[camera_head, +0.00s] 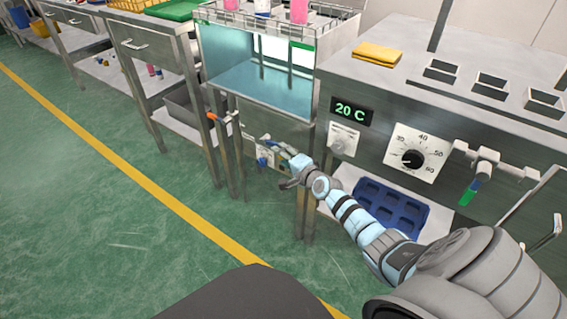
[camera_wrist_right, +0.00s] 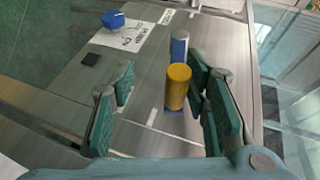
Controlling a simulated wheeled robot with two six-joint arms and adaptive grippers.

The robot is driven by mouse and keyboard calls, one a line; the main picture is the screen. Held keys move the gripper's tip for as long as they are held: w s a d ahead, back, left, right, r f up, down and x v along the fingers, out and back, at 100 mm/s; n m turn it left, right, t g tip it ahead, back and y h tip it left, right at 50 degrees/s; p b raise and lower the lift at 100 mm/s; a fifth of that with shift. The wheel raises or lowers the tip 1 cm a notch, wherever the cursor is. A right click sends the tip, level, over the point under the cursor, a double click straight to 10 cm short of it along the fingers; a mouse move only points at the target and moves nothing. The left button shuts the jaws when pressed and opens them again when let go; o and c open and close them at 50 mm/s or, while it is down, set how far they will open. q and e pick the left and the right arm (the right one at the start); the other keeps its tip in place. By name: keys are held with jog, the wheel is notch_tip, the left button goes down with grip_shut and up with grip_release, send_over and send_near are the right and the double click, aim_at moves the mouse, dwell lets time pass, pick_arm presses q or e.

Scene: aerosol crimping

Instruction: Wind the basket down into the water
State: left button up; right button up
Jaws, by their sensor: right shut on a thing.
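The wire basket (camera_head: 272,18) holds pink and white cans and sits at the top of the glass-fronted water tank (camera_head: 255,95), above the water. My right gripper (camera_head: 287,168) is low at the tank's front panel. A grey cylinder with a blue band (camera_wrist_right: 179,47) stands just beyond the handle. A blue knob (camera_wrist_right: 113,20) sits on the panel; it also shows in the head view (camera_head: 263,161). My left gripper is out of view.
An orange-ended lever (camera_head: 213,116) juts out left of the panel. To the right is a steel bench with a 20 C display (camera_head: 351,112), a dial (camera_head: 412,158) and a green-handled valve (camera_head: 469,193). A blue tray (camera_head: 390,205) lies below. The green floor at left is clear.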

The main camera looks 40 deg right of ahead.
jog(key=shift+f, duration=0.15)
jog(key=shift+s, duration=0.15)
jog(key=r+p+v, duration=0.2)
jog(key=p+v, duration=0.9)
jog(key=v, duration=0.5)
dwell(0.4)
jog(key=shift+w, duration=0.25)
